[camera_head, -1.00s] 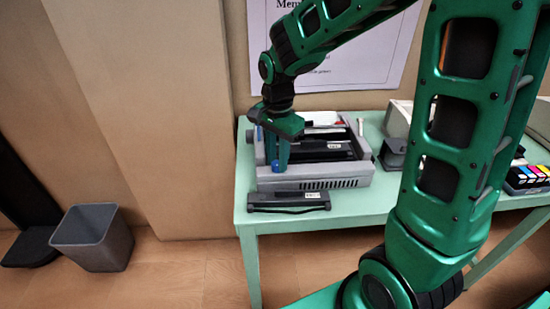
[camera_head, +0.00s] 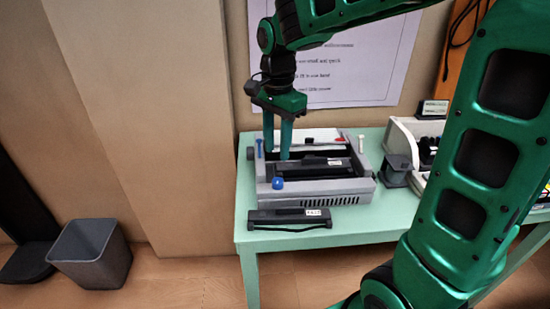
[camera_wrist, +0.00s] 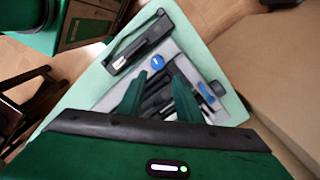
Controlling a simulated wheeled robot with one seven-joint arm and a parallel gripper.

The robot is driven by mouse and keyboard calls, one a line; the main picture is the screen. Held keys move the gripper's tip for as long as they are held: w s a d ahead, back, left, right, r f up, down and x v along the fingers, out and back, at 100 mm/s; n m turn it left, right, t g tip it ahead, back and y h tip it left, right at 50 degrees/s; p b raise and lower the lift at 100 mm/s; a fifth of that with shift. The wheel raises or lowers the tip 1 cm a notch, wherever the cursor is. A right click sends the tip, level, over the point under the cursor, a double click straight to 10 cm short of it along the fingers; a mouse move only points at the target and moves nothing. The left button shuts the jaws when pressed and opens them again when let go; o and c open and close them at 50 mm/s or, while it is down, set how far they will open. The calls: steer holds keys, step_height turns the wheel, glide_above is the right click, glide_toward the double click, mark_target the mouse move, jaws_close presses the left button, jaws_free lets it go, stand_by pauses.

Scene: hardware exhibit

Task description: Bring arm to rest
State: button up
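My gripper (camera_head: 278,153) points down above the left part of a grey machine (camera_head: 318,190) on the green table. Its two green fingers stand apart with nothing between them. In the wrist view my gripper (camera_wrist: 156,85) also shows its fingers spread, with the machine (camera_wrist: 110,103) behind and below them. The fingertips look close to the machine's open top; I cannot tell whether they touch it. My arm's large green links fill the right of the head view.
A black cartridge (camera_head: 289,217) lies on the table (camera_head: 385,213) in front of the machine. A blue knob (camera_head: 278,183) sits on the machine's front left. A dark holder (camera_head: 396,168) stands to its right. A grey bin (camera_head: 92,252) stands on the floor at left.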

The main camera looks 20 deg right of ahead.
steer(key=shift+r, duration=0.5)
steer(key=s+d+f+n, duration=0.2)
steer(key=s+d, duration=0.6)
steer(key=s, duration=0.4)
steer(key=s+d+f+n, duration=0.3)
steer(key=s+d+n, duration=0.2)
steer(key=s+d, duration=0.4)
steer(key=s, duration=0.3)
steer(key=shift+s+f, duration=0.15)
steer(key=shift+s, duration=0.1)
steer(key=shift+w+f, duration=0.25)
steer(key=shift+w, duration=0.4)
